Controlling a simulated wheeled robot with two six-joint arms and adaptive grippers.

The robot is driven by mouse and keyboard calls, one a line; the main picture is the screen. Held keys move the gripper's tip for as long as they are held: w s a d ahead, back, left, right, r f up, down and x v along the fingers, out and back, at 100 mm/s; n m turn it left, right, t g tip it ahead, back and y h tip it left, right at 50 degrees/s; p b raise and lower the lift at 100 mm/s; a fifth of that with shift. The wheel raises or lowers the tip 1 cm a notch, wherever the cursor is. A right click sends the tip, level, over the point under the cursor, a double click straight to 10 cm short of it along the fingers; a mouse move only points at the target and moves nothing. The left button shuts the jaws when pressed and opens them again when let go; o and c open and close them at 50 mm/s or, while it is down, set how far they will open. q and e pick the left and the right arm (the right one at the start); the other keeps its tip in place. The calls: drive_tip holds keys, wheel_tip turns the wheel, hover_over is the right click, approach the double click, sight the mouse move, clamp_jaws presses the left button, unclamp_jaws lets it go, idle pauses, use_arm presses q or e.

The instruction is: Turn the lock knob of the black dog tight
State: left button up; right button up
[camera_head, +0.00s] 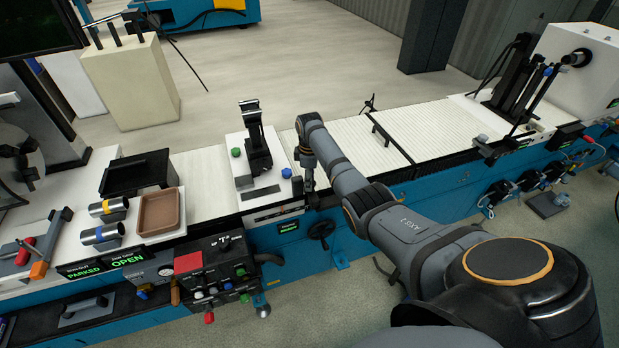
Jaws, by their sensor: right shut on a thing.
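My right gripper (308,186) points down at the front edge of the long bed, just right of the white carriage. It is shut on a small dark part, which I take to be the lock knob of the black dog. The fingers hide most of it, so I cannot see how far it is turned. The dog's body cannot be told apart from the dark rail and fingers there. My left gripper is not in view.
The white carriage (243,190) bears a black upright fixture (255,140), a green knob (236,152) and a blue knob (286,173). A handwheel (321,230) sits below. A brown tray (159,212) and control box (213,266) stand left. The slatted bed (355,140) is mostly clear.

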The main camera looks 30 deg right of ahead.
drive_tip(key=m+p, duration=0.1)
drive_tip(key=m, duration=0.2)
drive_tip(key=shift+r, duration=0.1)
drive_tip(key=shift+m+p, duration=0.6)
drive_tip(key=shift+m, duration=0.7)
drive_tip(key=o, duration=1.2)
wheel_tip(320, 180, up, 12)
drive_tip(key=shift+f, duration=0.1)
